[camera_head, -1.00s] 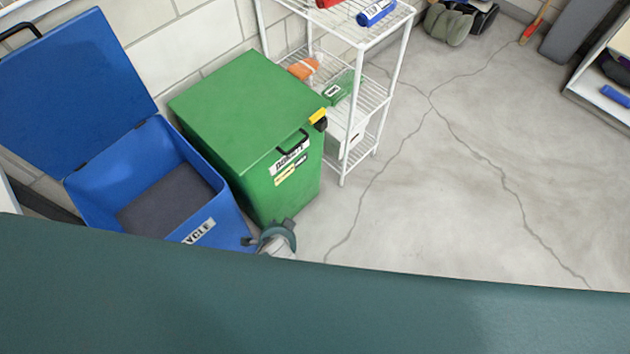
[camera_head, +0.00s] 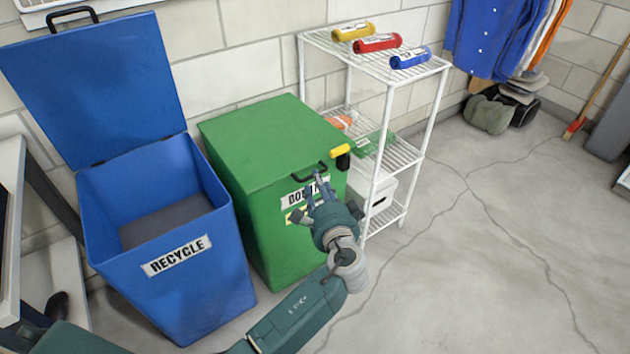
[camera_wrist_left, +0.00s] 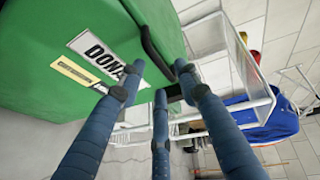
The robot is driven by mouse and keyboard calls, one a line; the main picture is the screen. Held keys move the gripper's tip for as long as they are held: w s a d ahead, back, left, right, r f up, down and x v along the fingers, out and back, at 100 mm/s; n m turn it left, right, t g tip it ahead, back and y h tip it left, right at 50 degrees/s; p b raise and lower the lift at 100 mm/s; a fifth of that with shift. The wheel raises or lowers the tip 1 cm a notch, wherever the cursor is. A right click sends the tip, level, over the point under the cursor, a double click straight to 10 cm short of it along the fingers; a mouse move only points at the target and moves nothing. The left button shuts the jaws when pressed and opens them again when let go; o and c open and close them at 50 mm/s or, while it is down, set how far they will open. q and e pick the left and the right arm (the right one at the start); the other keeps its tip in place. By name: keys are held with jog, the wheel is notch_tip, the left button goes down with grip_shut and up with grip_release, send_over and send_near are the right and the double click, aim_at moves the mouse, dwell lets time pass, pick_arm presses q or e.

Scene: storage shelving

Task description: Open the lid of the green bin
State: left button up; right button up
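The green bin (camera_head: 264,150) stands against the wall with its flat lid (camera_head: 270,135) shut. A black handle (camera_head: 308,185) sits at the lid's front edge, above a white label that is partly covered by my gripper. My left gripper (camera_head: 322,198) is in front of the bin at the handle, its fingers spread. In the left wrist view, the blue fingers (camera_wrist_left: 158,86) are apart, with the black handle (camera_wrist_left: 152,48) just beyond and between their tips. I cannot tell whether they touch it. My right gripper is in neither view.
A blue recycle bin (camera_head: 205,275) with its lid (camera_head: 95,85) raised stands left of the green bin. A white wire shelf (camera_head: 395,150) stands close on the right, with bottles on top. The floor (camera_head: 480,250) to the right is clear.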

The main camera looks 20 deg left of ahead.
pick_arm(q)
jog(key=x, duration=0.5)
jog(key=shift+f+b, duration=0.1)
jog(key=shift+b, duration=0.2)
grip_shut()
